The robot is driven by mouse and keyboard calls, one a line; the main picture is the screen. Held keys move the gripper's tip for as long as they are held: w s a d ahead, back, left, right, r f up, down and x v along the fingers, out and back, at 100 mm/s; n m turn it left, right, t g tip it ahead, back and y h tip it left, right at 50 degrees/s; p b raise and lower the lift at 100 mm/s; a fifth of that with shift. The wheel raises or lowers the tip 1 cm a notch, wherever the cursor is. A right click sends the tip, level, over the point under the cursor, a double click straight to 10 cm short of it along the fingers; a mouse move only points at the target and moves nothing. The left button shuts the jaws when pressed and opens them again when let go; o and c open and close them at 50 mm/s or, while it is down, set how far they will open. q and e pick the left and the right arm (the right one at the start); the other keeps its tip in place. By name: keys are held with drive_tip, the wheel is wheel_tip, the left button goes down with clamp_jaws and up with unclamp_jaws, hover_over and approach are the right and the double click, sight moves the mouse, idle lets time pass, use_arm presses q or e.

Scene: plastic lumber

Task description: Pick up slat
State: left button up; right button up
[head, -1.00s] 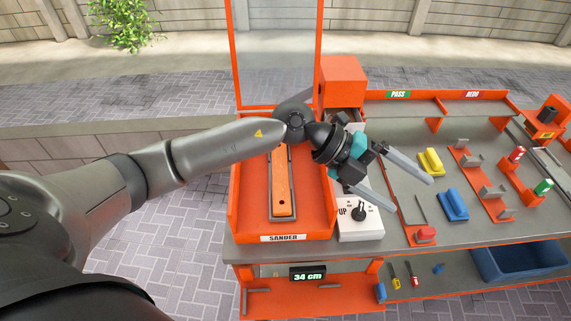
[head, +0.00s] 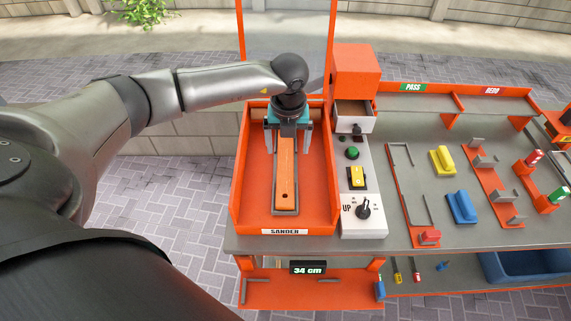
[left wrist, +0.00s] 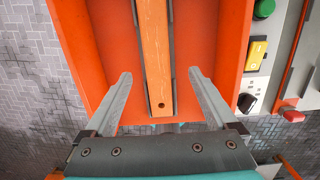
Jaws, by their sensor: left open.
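The slat (head: 286,180) is a long orange-brown wooden-looking strip with a dark hole at its near end. It lies in a grey holder inside the orange sander tray (head: 240,200). In the left wrist view the slat (left wrist: 156,55) runs down the middle of the picture. My left gripper (head: 287,148) is above the slat's far part, pointing down. Its two fingers (left wrist: 160,85) are apart, one on each side of the slat, with nothing between them held. The slat's far end is hidden under the gripper in the head view. My right gripper is not in view.
A control panel (head: 362,212) with a green button, yellow switch and black knob stands right of the tray. Farther right, the grey bench (head: 415,160) holds yellow (head: 441,161) and blue (head: 461,207) blocks and orange racks. Orange tray walls flank the slat.

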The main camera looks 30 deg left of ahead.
sight(285, 163)
use_arm(q)
wheel_tip(285, 163, down, 2)
drive_tip(key=shift+w+a+f, duration=0.1)
drive_tip(key=shift+w+f, duration=0.05)
drive_tip(key=shift+f, duration=0.05)
drive_tip(key=shift+w+a+f, duration=0.1)
drive_tip(key=shift+a+f, duration=0.05)
drive_tip(key=shift+f, duration=0.7)
drive_tip(key=shift+w+a+f, duration=0.1)
drive_tip(key=shift+a+f, duration=0.1)
drive_tip(key=shift+f, duration=0.65)
drive_tip(key=shift+w+a+f, duration=0.1)
drive_tip(key=shift+a+f, duration=0.05)
drive_tip(key=shift+f, duration=0.7)
drive_tip(key=shift+r, duration=0.1)
clamp_jaws()
